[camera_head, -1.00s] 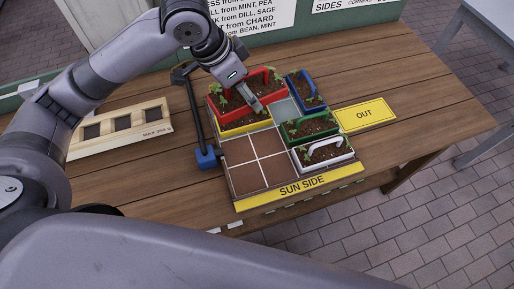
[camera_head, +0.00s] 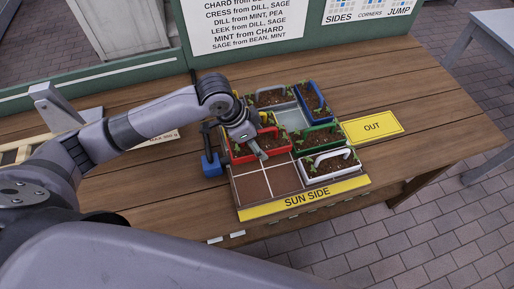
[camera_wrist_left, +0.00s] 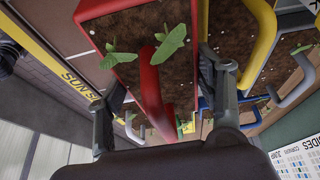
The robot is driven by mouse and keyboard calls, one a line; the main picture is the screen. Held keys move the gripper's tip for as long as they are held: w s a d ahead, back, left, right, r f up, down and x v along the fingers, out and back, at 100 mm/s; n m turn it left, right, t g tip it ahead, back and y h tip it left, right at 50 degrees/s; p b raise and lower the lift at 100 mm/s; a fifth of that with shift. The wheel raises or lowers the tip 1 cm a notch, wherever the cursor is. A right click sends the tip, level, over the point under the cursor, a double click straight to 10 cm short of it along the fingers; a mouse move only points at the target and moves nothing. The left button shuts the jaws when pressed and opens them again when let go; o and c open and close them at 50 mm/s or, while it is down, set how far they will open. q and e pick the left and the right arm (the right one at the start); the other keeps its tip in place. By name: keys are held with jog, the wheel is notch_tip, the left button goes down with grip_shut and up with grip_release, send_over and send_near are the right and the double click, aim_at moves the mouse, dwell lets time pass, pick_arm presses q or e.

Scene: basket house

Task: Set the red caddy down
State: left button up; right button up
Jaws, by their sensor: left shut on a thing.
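The red caddy (camera_head: 241,159) holds soil and green seedlings. It is over the left part of the planting tray, above the brown squares. My left gripper (camera_head: 259,150) is shut on its handle. In the left wrist view the red caddy (camera_wrist_left: 96,9) fills the middle, with its red handle (camera_wrist_left: 151,88) between my fingers. I cannot tell whether its base touches the tray. The tray's SUN SIDE edge (camera_head: 304,198) faces me, and bare brown squares (camera_head: 252,187) show in front of the caddy. My right gripper is not in view.
A grey caddy (camera_head: 271,97), blue caddy (camera_head: 317,101), green caddy (camera_head: 319,139) and white caddy (camera_head: 327,166) stand close by in the tray. A pale square (camera_head: 292,119) is bare. A yellow handle (camera_wrist_left: 263,42) shows beside the red caddy. The OUT card (camera_head: 373,127) lies right of the tray.

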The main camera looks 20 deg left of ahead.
pick_arm(q)
jog(key=shift+f, duration=2.15)
jog(key=o, duration=1.1)
jog(key=shift+f, duration=0.2)
jog(key=v, duration=1.2)
jog(key=shift+r, duration=0.25)
jog(key=shift+w, duration=0.1)
